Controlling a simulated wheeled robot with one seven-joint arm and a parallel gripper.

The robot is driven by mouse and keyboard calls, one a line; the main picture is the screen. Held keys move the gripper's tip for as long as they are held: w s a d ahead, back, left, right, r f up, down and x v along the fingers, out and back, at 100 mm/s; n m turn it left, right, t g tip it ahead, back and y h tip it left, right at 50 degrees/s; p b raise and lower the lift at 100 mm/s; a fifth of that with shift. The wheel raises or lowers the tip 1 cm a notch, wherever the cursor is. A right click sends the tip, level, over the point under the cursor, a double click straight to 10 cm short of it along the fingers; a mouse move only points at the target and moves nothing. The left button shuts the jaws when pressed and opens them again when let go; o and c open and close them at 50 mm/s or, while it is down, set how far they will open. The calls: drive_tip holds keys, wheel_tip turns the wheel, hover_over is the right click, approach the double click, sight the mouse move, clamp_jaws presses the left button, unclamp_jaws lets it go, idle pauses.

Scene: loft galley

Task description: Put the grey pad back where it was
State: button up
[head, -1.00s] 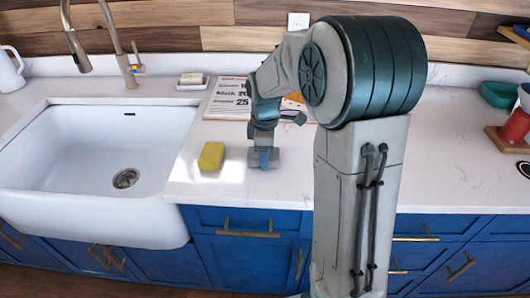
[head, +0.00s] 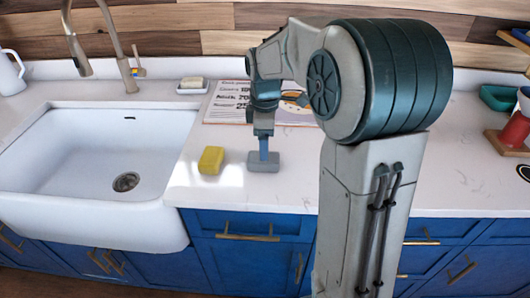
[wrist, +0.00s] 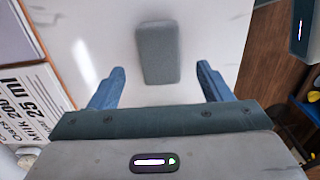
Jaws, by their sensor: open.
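The grey pad (head: 264,166) lies flat on the white counter near its front edge, to the right of a yellow sponge (head: 211,160). My gripper (head: 263,152) is just above the pad in the head view, pointing down. In the wrist view my gripper (wrist: 160,78) is open, with its two blue fingers wide apart and nothing between them. The grey pad shows whole in the wrist view (wrist: 158,52), beyond the fingertips and clear of both.
A printed sheet (head: 228,104) lies behind the pad. The white sink (head: 90,160) is at the left, with a soap dish (head: 192,86) behind its right side. A red-and-white item (head: 517,122) on a wooden stand is at the right. Bare counter surrounds the pad.

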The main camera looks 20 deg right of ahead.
wheel_tip(320, 180, up, 5)
drive_tip(key=s+f+m+t, duration=0.2)
drive_tip(key=s+f+m, duration=0.2)
drive_tip(key=s+m, duration=1)
drive_tip(key=s, duration=0.6)
drive_tip(key=shift+s+m+t, duration=0.3)
drive_tip(key=shift+t, duration=0.1)
drive_tip(key=shift+a, duration=0.1)
